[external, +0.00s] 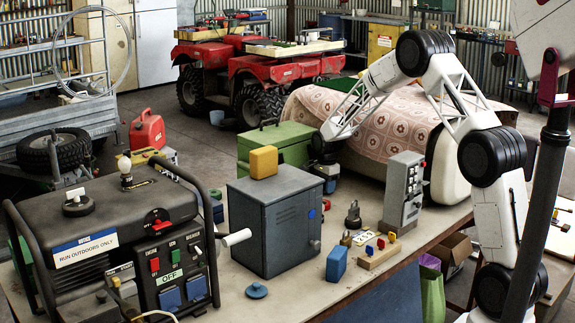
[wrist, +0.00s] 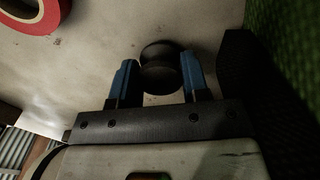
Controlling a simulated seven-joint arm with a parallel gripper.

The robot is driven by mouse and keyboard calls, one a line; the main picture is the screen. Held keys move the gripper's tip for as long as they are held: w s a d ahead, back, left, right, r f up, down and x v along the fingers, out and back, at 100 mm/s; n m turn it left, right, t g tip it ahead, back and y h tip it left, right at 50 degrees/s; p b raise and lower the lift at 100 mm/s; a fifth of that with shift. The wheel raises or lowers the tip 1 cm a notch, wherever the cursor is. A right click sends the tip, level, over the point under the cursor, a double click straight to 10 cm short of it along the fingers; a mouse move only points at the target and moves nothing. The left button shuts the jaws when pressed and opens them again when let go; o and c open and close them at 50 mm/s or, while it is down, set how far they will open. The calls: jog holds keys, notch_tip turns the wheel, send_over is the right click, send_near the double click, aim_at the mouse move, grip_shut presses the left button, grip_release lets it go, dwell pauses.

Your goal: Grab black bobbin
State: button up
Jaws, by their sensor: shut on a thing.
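The black bobbin (wrist: 158,68) is a dark, waisted spool in the wrist view, over the pale bench top. My gripper (wrist: 157,75) has its two blue fingers on either side of the bobbin and is shut on it. In the external view my gripper (external: 329,184) is low over the bench, behind the grey cabinet (external: 278,220) and right of the green box (external: 275,146). The bobbin cannot be made out there. Whether it touches the bench is unclear.
A red tape roll (wrist: 28,14) lies at the wrist view's upper left. A green wall (wrist: 290,60) stands close on the right. In the external view a yellow block (external: 264,162) sits on the cabinet, and a grey switch box (external: 403,190) stands to the right of my gripper.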

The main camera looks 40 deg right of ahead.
jog(key=shift+r, duration=0.45)
jog(key=shift+s+r, duration=0.15)
jog(key=shift+r, duration=0.8)
jog(key=s+a, duration=0.1)
jog(key=s, duration=0.4)
jog(key=s+a+r, duration=0.1)
jog(key=s, duration=0.4)
jog(key=s+a, duration=0.1)
jog(key=s, duration=0.4)
jog(key=shift+s+a+r, duration=0.1)
jog(key=shift+a+r, duration=0.05)
jog(key=shift+a, duration=0.25)
